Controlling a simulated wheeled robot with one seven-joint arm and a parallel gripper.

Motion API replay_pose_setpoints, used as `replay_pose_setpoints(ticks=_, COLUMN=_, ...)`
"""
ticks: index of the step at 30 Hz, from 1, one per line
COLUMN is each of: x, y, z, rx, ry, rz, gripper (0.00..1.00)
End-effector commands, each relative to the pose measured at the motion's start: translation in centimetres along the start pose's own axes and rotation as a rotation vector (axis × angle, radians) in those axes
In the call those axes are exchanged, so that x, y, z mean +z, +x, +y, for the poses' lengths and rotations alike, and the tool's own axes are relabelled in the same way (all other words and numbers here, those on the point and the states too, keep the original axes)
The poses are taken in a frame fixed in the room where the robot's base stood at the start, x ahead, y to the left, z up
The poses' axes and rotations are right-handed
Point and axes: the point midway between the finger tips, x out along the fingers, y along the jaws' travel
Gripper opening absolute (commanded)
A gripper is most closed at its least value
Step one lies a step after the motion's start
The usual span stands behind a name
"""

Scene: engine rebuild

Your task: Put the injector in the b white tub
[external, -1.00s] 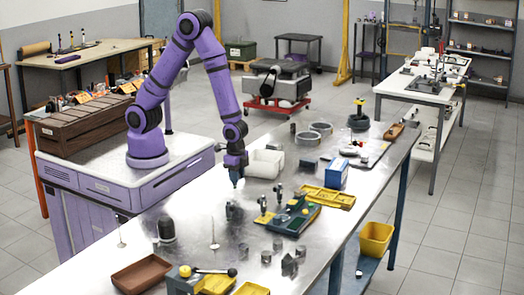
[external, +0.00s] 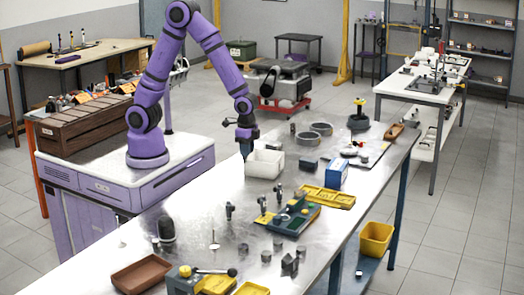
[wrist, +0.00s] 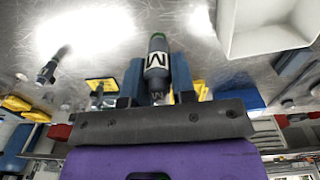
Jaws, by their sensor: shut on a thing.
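My gripper (wrist: 157,88) is shut on an injector (wrist: 157,62), a grey cylinder with a white label band bearing a dark letter mark and a green end. In the external view my gripper (external: 246,152) is above the steel bench, at the left edge of the white tub; the held injector is hard to make out there. The white tub (external: 265,164) is an open box on the bench. It also shows at the upper right of the wrist view (wrist: 268,45), beside and apart from the held injector.
Another injector-like part (wrist: 50,66) stands on the bench; it also shows in the external view (external: 229,210). A green and yellow tray (external: 292,220), a blue box (external: 336,175) and grey rings (external: 309,138) are near the tub. Bare bench lies left of the standing parts.

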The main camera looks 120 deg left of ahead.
Motion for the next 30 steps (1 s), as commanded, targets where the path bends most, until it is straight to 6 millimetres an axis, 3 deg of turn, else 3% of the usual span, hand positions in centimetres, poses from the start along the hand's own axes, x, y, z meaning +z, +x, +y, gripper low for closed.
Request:
replay_pose_setpoints(ticks=1, x=-0.4, y=-0.1, z=-2.0, rx=0.0, ry=-0.041, rz=0.001, gripper=0.01)
replay_pose_setpoints(ticks=6, x=-0.8, y=-0.2, z=-8.2, rx=0.0, ry=-0.159, rz=0.0, gripper=0.01)
replay_pose_setpoints(ticks=13, x=-0.6, y=-0.4, z=-14.2, rx=0.0, ry=-0.268, rz=0.001, gripper=0.01)
replay_pose_setpoints(ticks=20, x=-0.2, y=0.3, z=-16.2, rx=0.001, ry=-0.306, rz=-0.002, gripper=0.01)
replay_pose_setpoints(ticks=30, x=-0.3, y=5.4, z=-16.2, rx=0.001, ry=-0.305, rz=-0.002, gripper=0.01)
